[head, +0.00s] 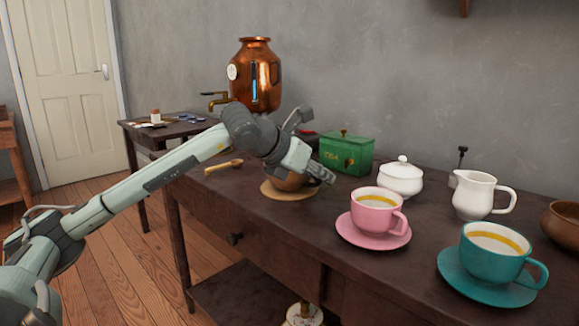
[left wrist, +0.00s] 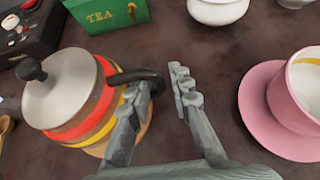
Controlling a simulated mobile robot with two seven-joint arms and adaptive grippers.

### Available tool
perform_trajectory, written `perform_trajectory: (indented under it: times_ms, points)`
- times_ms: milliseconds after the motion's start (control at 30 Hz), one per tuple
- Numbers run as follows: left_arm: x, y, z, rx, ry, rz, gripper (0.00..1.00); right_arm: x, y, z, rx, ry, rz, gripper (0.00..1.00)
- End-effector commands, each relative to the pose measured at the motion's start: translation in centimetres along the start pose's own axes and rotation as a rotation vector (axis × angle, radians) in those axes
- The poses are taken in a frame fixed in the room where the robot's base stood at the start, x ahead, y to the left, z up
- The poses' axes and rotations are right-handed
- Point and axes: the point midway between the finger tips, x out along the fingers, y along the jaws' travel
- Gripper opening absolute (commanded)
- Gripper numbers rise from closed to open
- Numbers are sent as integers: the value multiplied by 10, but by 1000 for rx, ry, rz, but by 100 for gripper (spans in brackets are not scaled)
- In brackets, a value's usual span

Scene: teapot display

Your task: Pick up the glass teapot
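The teapot (left wrist: 75,112) has a grey lid with a dark knob, red and yellow bands and a black handle (left wrist: 135,75). I cannot tell from its look whether it is glass. It stands upright on a round tan mat (head: 268,191). In the head view most of the teapot (head: 285,184) is hidden behind my left gripper (head: 324,174). In the left wrist view my left gripper (left wrist: 158,88) is open, its fingers apart at the handle side. The handle's outer end lies between the fingers; contact is unclear. My right gripper is not in view.
A pink cup (head: 377,213) on its saucer stands close to the right of the gripper. A green tea tin (head: 347,156) and a white sugar bowl (head: 401,180) stand behind. A wooden spoon (head: 224,166) lies left. A teal cup (head: 493,252) and white jug (head: 473,195) are further right.

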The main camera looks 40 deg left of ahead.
Motion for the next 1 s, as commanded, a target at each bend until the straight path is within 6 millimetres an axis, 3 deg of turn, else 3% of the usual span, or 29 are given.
perform_trajectory:
  times_ms: [267, 433, 1000]
  points:
    - [4, 0, 0, 1, -1, 1, 20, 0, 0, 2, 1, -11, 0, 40]
    - [4, 0, 0, 1, -1, 0, 0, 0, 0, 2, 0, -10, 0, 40]
    - [2, 0, 3, 4, -8, 2, 0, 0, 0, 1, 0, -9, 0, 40]
